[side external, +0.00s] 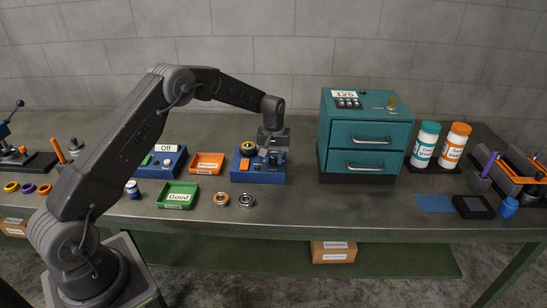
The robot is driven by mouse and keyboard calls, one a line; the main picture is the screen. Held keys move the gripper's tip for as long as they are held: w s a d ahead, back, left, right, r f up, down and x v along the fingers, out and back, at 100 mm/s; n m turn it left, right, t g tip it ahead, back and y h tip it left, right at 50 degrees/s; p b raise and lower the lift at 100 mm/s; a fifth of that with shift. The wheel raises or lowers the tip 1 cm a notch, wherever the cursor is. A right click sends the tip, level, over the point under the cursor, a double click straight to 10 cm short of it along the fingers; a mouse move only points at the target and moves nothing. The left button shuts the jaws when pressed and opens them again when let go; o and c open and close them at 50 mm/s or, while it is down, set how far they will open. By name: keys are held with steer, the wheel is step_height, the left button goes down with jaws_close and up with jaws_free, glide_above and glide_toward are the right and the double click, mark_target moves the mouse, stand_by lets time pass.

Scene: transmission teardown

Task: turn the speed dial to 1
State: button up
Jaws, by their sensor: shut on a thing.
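A blue box (265,178) stands on the workbench at the middle of the side external view. My gripper (271,156) points down over the right part of its top. It is shut on the speed dial, which is mostly hidden by the fingers. The number the dial points to is too small to read. A round black and yellow part (249,148) sits at the back left of the same box, beside my gripper. A small orange part (244,164) shows on the left of the box.
A teal drawer cabinet (366,146) stands to the right. An orange tray (207,163), a green tray (178,195) and another blue box with an "Off" sign (166,148) are to the left. Two rings (245,200) lie in front. The bench is clear between box and cabinet.

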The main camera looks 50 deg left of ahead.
mark_target(273, 158)
steer(key=shift+n, duration=1.3)
steer(key=o, duration=0.9)
steer(key=shift+r, duration=0.15)
step_height(273, 158, up, 14)
steer(key=shift+f, duration=0.2)
